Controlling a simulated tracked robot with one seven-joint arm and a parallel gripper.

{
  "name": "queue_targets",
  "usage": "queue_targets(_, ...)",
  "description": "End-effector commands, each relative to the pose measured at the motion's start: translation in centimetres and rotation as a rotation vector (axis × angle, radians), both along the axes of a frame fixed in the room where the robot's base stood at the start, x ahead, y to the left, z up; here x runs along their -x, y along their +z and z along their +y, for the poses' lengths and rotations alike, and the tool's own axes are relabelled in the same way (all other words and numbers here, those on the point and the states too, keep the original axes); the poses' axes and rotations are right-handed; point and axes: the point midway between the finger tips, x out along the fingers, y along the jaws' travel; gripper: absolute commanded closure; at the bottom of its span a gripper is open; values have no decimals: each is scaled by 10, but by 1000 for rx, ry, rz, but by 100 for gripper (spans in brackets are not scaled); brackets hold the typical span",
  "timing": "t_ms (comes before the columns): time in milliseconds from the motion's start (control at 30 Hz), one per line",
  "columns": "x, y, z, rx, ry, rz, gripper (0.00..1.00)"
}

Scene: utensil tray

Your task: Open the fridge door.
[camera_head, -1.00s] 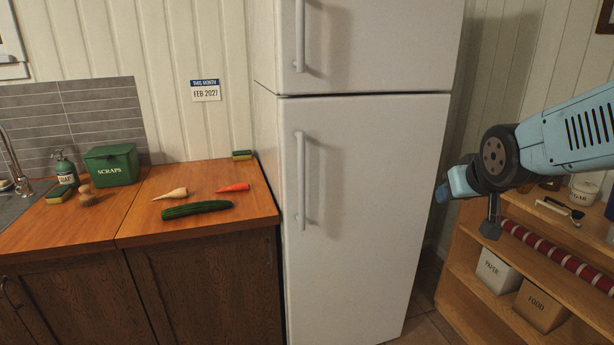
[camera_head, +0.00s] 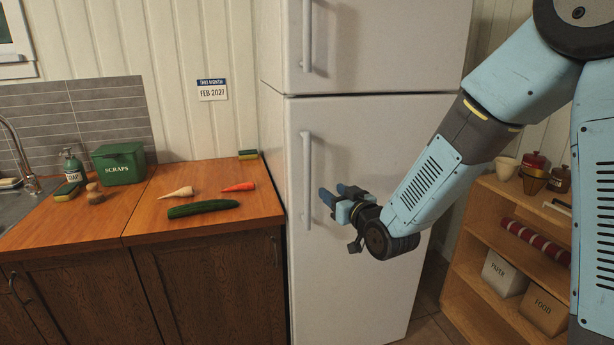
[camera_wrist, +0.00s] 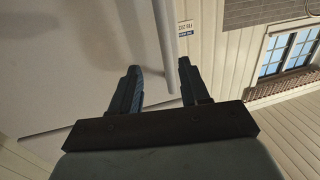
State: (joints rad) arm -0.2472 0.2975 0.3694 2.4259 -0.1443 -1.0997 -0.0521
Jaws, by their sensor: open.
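The white fridge has a large lower door (camera_head: 350,270) and a smaller upper door (camera_head: 395,50); both look shut. The lower door's upright handle (camera_head: 307,175) runs along its left edge. My gripper (camera_head: 335,194) is open in front of the lower door, a little right of the handle, with its fingers pointing left. In the wrist view my two fingers (camera_wrist: 158,78) are apart, and a white handle bar (camera_wrist: 166,45) comes down from the top edge between their tips. I cannot tell whether the fingers touch it.
A wooden counter (camera_head: 140,222) left of the fridge holds a cucumber (camera_head: 203,208), root vegetables and a green scraps box (camera_head: 118,163). A wooden shelf (camera_head: 490,215) with boxes and jars stands to the right. My arm reaches in from the right.

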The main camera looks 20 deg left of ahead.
Motion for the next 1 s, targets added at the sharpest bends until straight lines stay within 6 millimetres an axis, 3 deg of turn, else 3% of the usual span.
queue_targets(267,-8,-2,16,-24,13,-13,54)
queue_targets(800,-75,-2,78,-23,13,-13,54)
queue_targets(1000,-92,-2,94,-24,13,-12,54)
